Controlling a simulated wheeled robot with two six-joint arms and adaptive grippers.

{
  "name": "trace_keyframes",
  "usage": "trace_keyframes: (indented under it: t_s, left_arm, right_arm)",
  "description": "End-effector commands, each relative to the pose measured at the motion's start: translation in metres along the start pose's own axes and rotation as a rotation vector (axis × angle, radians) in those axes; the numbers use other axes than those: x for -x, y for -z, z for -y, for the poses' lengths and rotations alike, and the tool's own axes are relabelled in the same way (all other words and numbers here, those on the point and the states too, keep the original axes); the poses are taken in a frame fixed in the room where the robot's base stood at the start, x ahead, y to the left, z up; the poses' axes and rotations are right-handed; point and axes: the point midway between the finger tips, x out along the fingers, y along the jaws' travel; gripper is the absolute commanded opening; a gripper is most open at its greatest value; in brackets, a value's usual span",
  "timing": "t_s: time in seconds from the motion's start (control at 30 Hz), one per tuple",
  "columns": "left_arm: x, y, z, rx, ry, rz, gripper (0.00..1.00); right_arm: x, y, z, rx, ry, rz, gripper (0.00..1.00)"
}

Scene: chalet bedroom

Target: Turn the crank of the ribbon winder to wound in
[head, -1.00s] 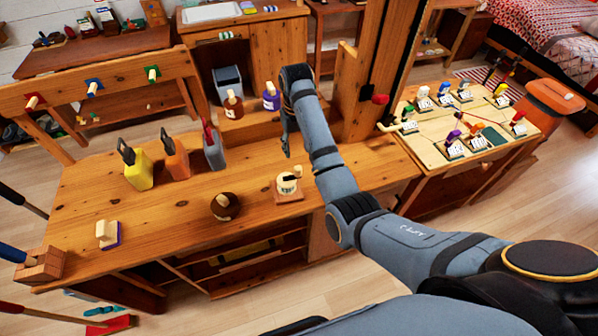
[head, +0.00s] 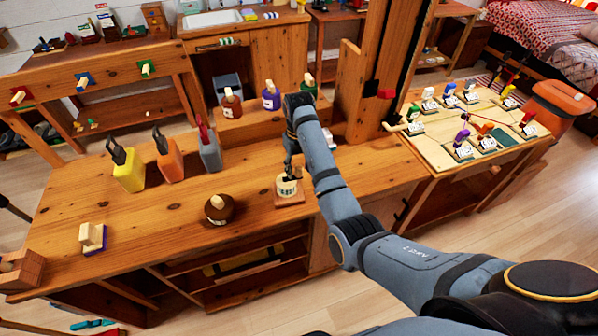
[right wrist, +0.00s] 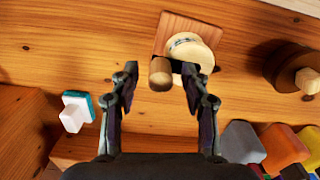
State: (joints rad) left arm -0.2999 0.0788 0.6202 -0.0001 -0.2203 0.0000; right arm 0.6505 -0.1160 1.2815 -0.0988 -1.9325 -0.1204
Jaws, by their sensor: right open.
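The ribbon winder (head: 289,188) is a cream drum on a small square wooden base, near the front edge of the wooden workbench (head: 150,217). My right gripper (head: 291,168) is right above the winder, pointing down. In the right wrist view its open fingers (right wrist: 161,82) stand on either side of the knob, with gaps visible. I cannot tell whether they are at knob height. My left gripper is not in view.
A brown round piece with a wooden knob (head: 217,208) sits left of the winder. A thick wooden post (head: 365,75) rises behind my right arm.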

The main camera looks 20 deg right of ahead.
Motion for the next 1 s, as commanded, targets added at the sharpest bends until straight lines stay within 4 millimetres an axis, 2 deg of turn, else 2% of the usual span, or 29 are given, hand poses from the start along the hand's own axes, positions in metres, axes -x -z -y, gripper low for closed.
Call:
trace_keyframes:
  t_s: [0.23,0.57,0.8,1.0]
  left_arm:
    - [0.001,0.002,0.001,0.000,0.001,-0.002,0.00]
    - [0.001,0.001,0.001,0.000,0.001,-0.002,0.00]
    - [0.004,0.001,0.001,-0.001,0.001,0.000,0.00]
    - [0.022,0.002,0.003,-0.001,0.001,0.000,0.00]
  right_arm:
    - [-0.002,0.000,0.000,0.000,0.000,0.001,0.45]
    - [-0.002,0.000,0.000,0.000,0.000,0.001,0.01]
    - [-0.001,-0.001,0.000,-0.009,0.000,0.002,0.00]
    - [0.003,-0.004,0.001,-0.074,0.000,0.002,0.00]
